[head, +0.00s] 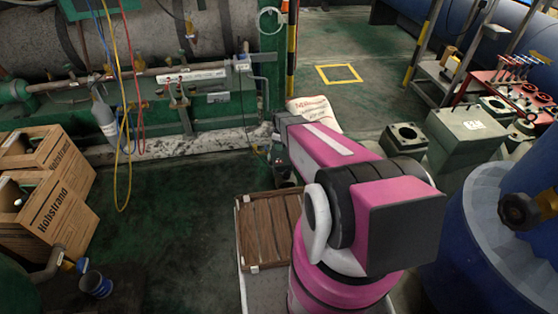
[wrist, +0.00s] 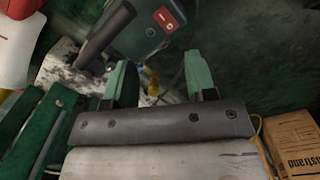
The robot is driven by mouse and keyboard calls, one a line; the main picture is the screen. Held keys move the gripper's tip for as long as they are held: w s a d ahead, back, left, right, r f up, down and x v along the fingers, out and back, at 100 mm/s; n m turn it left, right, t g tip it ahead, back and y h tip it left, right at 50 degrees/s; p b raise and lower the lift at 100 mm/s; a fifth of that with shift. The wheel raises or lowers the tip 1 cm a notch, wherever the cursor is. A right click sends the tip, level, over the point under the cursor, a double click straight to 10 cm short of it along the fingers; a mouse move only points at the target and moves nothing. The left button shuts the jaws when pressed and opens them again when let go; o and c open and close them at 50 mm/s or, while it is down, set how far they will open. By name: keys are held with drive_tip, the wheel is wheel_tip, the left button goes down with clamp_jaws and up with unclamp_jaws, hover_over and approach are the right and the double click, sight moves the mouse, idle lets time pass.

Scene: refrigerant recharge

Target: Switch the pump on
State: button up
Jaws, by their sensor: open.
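In the wrist view, my gripper (wrist: 158,78) shows as two green fingers standing well apart, with nothing held between them. Beyond the fingertips is a dark green-grey machine body (wrist: 138,36), which looks like the pump. It carries a red plate (wrist: 165,19) with a white mark and a small dark round knob below it. A thick dark cylinder (wrist: 108,32) lies beside it, and a small brass fitting (wrist: 151,82) shows between the fingers. The fingers appear apart from the machine. In the head view, my arm hides the gripper and most of what is there.
Yellow, blue and red hoses (head: 127,150) hang before the green frame. A white sack (head: 315,110) lies beyond my arm, and a wooden pallet (head: 262,228) sits beside it. Green floor at left-centre is clear.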

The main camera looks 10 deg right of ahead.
sight(279, 161)
drive_tip(key=f+n, duration=0.2)
drive_tip(key=f, duration=0.2)
drive_tip(key=f+n, duration=0.2)
drive_tip(key=f, duration=0.2)
drive_tip(key=a+f+n, duration=0.1)
drive_tip(key=f+n, duration=0.1)
drive_tip(key=f, duration=0.2)
drive_tip(key=shift+y, duration=0.3)
drive_tip(key=c, duration=0.9)
